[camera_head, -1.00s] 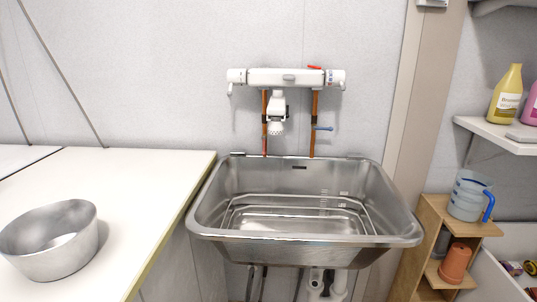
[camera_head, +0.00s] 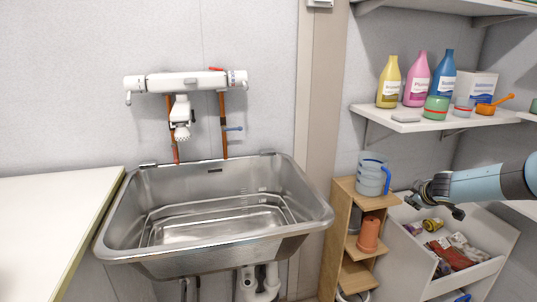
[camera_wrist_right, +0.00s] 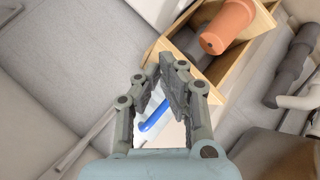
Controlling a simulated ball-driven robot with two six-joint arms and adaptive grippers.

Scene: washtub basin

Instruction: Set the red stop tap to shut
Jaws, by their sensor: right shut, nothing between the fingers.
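A small red lever (camera_head: 217,69) lies on top of the white wall-mounted mixer bar (camera_head: 185,82), near its right end, above the right copper pipe. It looks about level and is too small to judge its exact setting. A blue lever (camera_head: 233,129) sticks out to the right from that pipe (camera_head: 223,115) lower down. My right gripper (camera_head: 418,194) is at the right of the head view, far from the taps, beside the wooden shelf unit. It is shut and empty; its fingers (camera_wrist_right: 166,78) also show in the right wrist view. My left gripper is not in view.
A steel basin (camera_head: 210,252) hangs below the taps. A jug with a blue handle (camera_head: 371,175) and a terracotta pot (camera_head: 369,233) stand on the wooden shelf unit (camera_head: 343,220). Bottles fill a wall shelf (camera_head: 375,122). The counter (camera_head: 50,220) at left looks bare.

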